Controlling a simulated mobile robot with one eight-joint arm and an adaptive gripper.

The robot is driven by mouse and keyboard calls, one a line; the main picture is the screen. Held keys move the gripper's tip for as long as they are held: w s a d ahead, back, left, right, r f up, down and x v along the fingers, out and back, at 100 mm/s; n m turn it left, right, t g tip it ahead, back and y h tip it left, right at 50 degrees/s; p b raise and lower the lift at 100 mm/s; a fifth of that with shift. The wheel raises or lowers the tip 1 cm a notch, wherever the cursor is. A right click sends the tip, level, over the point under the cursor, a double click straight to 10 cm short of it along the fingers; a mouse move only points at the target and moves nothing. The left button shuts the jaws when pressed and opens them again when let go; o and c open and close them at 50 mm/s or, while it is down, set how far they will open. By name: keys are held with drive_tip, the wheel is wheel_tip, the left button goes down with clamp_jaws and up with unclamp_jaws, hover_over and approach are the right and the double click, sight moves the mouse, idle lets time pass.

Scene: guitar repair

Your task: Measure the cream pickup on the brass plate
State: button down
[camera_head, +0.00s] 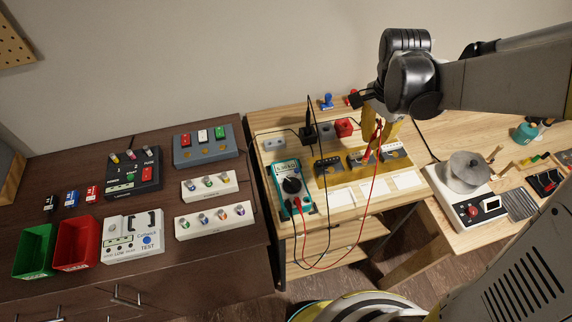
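My gripper (377,135) points down over the back right of the wooden bench. Its yellow fingers appear closed around a red probe (367,154), whose lower end is at or just above the middle plate (357,160); contact cannot be told. This plate looks brass-coloured. A plate to its left (328,166) and one to its right (394,156) also carry small dark parts. A cream pickup cannot be made out; the fingers and probe partly cover the middle plate. The teal multimeter (291,184) lies at the left, leads plugged in. The black probe (309,115) stands in a black holder (308,134).
The red holder (344,127) looks empty. Red and black leads hang in loops over the bench front. White cards (375,189) lie before the plates. A dark cabinet (120,215) with bins and boxes is left; a table with a scale-like device (467,172) is right.

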sight(377, 130)
drive_tip(key=shift+r+p, duration=2.3)
drive_tip(key=shift+r, duration=0.75)
drive_tip(key=shift+f, duration=0.1)
